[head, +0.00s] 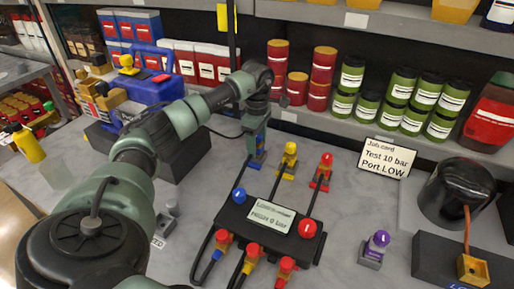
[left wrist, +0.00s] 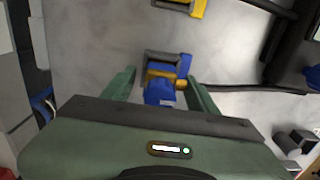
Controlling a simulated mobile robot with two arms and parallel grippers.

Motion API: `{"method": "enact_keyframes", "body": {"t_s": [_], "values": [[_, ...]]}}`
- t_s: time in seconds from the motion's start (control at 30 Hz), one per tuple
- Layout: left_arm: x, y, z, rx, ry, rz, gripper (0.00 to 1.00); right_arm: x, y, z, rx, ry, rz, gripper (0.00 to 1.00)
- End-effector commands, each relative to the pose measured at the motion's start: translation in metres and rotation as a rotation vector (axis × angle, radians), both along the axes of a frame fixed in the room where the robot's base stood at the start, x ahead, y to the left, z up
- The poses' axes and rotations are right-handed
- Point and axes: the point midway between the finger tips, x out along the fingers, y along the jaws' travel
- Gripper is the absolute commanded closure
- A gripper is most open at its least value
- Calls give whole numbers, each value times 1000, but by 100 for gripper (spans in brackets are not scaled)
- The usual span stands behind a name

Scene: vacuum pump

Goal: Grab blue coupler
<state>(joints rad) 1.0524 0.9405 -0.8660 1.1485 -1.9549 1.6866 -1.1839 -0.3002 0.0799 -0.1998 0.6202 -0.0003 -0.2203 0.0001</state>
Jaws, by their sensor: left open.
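The blue coupler (head: 255,163) stands on the grey bench behind the black gauge manifold (head: 240,222), mostly hidden by my arm in the head view. In the left wrist view the blue coupler (left wrist: 160,94), with a brassy band, lies between the two green fingers. My left gripper (head: 257,147) is open, pointing down over it, with a visible gap beside each finger (left wrist: 160,80). I cannot tell whether the fingertips are level with it. A yellow coupler (head: 289,158) and a red coupler (head: 326,170) stand to its right. My right gripper is not in view.
Black hoses run from the manifold to the couplers. Red-capped fittings (head: 253,250) stand in front. A purple-topped fitting (head: 377,245) and a job card (head: 387,158) are to the right. A blue pump (head: 150,85) stands behind my arm at left. Shelves with cans line the back.

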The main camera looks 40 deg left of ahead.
Motion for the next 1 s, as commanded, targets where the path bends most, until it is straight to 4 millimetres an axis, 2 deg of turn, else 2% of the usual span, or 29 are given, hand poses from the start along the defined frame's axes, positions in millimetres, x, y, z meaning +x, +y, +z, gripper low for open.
{"method": "enact_keyframes", "body": {"t_s": [0.07, 0.1, 0.3, 0.73, 0.87, 1.0], "values": [[0, 0, 0, 0, 0, 0, 42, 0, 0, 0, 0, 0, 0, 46], [0, 0, 0, 0, 0, 0, 47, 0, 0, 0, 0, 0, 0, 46], [0, 0, 0, 0, 0, 0, 100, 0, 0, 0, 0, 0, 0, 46], [1, 0, 6, 0, -3, 0, 100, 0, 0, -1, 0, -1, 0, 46], [1, 0, 19, 1, -5, 0, 100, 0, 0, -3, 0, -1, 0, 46], [2, 0, 45, 0, -7, -1, 100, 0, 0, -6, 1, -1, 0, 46]]}}
